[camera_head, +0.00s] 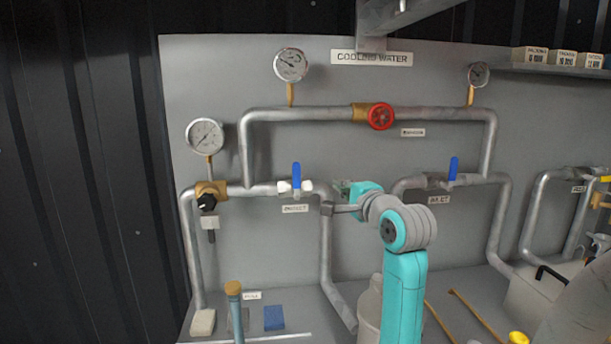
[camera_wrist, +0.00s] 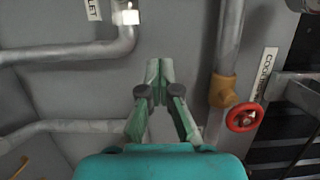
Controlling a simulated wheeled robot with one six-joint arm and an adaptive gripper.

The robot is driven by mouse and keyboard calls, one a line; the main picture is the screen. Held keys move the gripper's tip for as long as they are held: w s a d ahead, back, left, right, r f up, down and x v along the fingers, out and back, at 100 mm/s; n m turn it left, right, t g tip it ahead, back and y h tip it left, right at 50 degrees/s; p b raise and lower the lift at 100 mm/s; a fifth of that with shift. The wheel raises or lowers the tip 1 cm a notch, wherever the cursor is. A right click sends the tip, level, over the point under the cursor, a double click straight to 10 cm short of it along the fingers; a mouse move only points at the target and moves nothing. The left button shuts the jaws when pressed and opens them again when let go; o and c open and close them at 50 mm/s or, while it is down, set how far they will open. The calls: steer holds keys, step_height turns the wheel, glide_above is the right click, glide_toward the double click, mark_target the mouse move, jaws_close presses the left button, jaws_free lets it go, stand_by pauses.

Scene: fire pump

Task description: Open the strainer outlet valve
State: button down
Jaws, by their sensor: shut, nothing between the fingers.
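A valve with a blue lever (camera_head: 296,177) and white body sits on the left horizontal pipe. Its lever stands upright, across the pipe. The label below it (camera_head: 295,208) is too small to read surely; in the wrist view a partly cut label (camera_wrist: 92,9) ends in "LET", beside the white valve body (camera_wrist: 130,16). A second valve with a blue lever (camera_head: 453,168) is on the right pipe, also upright. My gripper (camera_head: 341,187) is to the right of the left valve, apart from it. In the wrist view my gripper (camera_wrist: 158,70) is shut and empty.
A red handwheel valve (camera_head: 380,116) is on the upper pipe; it also shows in the wrist view (camera_wrist: 242,117). Gauges (camera_head: 291,65) stand above the pipes. A black knob (camera_head: 207,201) is at left. A bottle (camera_head: 369,310) and a blue block (camera_head: 274,318) stand below.

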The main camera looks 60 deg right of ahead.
mark_target(297, 181)
steer(key=shift+w, duration=0.1)
steer(key=w+d, duration=0.3)
steer(key=w, duration=0.8)
steer(key=shift+d, duration=0.1)
stand_by(0.4)
steer(key=shift+w, duration=0.2)
